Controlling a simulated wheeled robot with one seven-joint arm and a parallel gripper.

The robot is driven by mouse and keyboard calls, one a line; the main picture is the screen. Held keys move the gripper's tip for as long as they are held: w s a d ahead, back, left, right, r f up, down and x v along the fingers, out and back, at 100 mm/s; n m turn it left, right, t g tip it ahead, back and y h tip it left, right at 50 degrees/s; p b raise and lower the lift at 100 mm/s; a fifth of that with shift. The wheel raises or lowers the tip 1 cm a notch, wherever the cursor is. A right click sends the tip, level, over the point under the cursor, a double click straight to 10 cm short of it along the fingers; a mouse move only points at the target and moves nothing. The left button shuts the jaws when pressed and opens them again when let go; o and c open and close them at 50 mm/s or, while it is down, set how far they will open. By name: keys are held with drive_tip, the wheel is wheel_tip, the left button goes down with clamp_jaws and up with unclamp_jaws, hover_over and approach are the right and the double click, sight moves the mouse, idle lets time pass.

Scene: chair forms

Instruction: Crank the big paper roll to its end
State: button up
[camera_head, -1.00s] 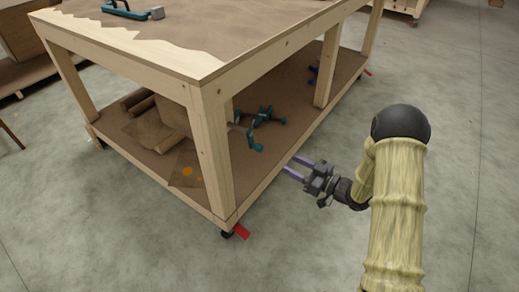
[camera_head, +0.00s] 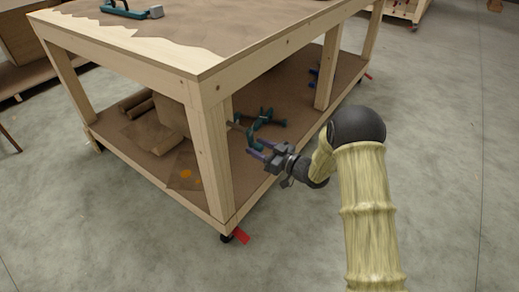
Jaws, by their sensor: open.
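A large brown paper-covered form (camera_head: 172,118) sits on the lower shelf of the wooden workbench, partly hidden by the front leg. Smaller brown rolls (camera_head: 135,103) lie to its left. I cannot tell for certain which is the big paper roll, and I cannot make out a crank handle.
The workbench leg (camera_head: 216,165) stands between the brown form and my gripper. The benchtop (camera_head: 205,68) overhangs the shelf. Another teal clamp (camera_head: 128,10) lies on top. A red caster tab (camera_head: 242,236) juts out near the floor. The concrete floor right of the bench is clear.

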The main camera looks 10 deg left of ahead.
drive_tip(key=shift+c, duration=0.3)
drive_tip(key=c, duration=0.9)
drive_tip(key=shift+w+d+n, duration=0.1)
drive_tip(key=shift+w+n, duration=0.05)
drive_tip(key=shift+n, duration=0.15)
drive_tip(key=shift+w+d+r+n+b, duration=0.25)
drive_tip(key=shift+w+r+n+b, duration=0.35)
drive_tip(key=shift+r+n+b, duration=1.7)
drive_tip(key=shift+w+d+r+n+b, duration=0.1)
drive_tip(key=shift+w+d+n+b, duration=0.5)
drive_tip(key=shift+n, duration=3.45)
drive_tip(key=shift+w+a+r+n+b, duration=0.1)
drive_tip(key=shift+w+r+n+b, duration=0.8)
drive_tip(key=shift+n+b, duration=1.7)
drive_tip(key=shift+s+r+n+p, duration=0.2)
drive_tip(key=shift+s+n+p, duration=0.05)
drive_tip(key=shift+n+p, duration=0.3)
